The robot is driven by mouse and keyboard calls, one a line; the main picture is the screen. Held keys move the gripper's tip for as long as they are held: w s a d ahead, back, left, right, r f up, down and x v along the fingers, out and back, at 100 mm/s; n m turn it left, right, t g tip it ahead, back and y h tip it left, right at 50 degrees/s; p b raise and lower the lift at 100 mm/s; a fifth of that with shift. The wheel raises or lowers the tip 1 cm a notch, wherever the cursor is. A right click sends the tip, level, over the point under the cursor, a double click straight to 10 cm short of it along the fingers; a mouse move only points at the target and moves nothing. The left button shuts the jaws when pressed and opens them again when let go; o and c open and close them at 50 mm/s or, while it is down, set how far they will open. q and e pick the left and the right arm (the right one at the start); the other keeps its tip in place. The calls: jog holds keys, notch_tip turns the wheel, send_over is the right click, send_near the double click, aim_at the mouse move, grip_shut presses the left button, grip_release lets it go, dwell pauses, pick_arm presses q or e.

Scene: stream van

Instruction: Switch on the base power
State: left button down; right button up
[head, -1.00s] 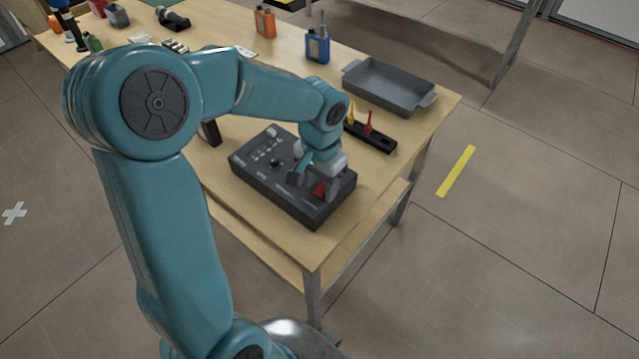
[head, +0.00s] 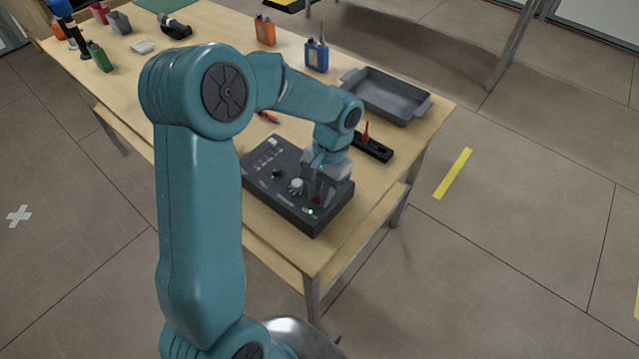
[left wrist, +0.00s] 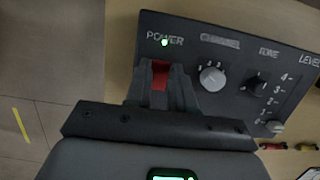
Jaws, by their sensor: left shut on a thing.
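The base (head: 270,182) is a dark grey box with knobs and sliders on its top, at the table's near right corner. In the left wrist view its panel (left wrist: 205,40) reads POWER, CHANNEL, TONE and LEVEL. A green light (left wrist: 165,42) is lit beside POWER, and it also shows in the head view (head: 311,212). My left gripper (head: 318,194) is down on the panel's power end. Its fingers are shut on the red power switch (left wrist: 160,78), which is partly hidden between them. My right gripper is in neither view.
A grey tray (head: 425,112) and a black rack (head: 376,150) with a red item stand behind the base. Orange (head: 265,30) and blue (head: 317,56) radios stand farther back. Several small objects sit at the table's far left.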

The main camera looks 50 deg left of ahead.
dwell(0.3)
pick_arm(q)
jog(key=c, duration=1)
grip_release()
jog(key=shift+o, duration=0.2)
jog(key=shift+w+r, duration=0.1)
jog(key=v, duration=1.6)
jog(key=shift+p, duration=0.4)
jog(key=shift+d+r, duration=0.1)
